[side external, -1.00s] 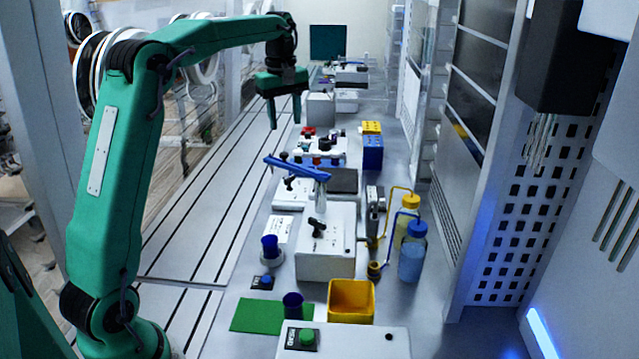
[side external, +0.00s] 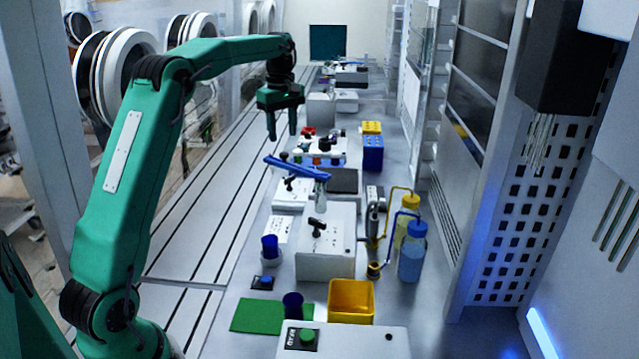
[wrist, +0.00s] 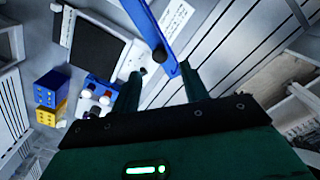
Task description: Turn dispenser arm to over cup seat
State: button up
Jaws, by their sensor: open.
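The dispenser arm is a blue bar (side external: 296,167) with a dark knob near its left end. It reaches left from above a white block with a black lever. The cup seat (side external: 270,262) is a pale round holder at the bench's left edge, nearer the camera, with a blue cup (side external: 270,243) in it. The bar is not over it. My gripper (side external: 282,138) is open and empty, fingers pointing down, just above and behind the bar's left end. In the wrist view the bar's end (wrist: 168,66) and knob show between the fingertips; the exact height gap is unclear.
Blue and yellow blocks (side external: 372,150) stand behind right. Bottles with bent tubes (side external: 411,258) stand right of the white block (side external: 326,250). A yellow bin (side external: 351,300) and green mat (side external: 262,315) lie in front. The slotted strip (side external: 200,230) at left is clear.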

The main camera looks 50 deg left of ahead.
aim_at(284, 153)
jog(key=shift+f, duration=2.7)
jog(key=shift+c, duration=0.3)
grip_shut()
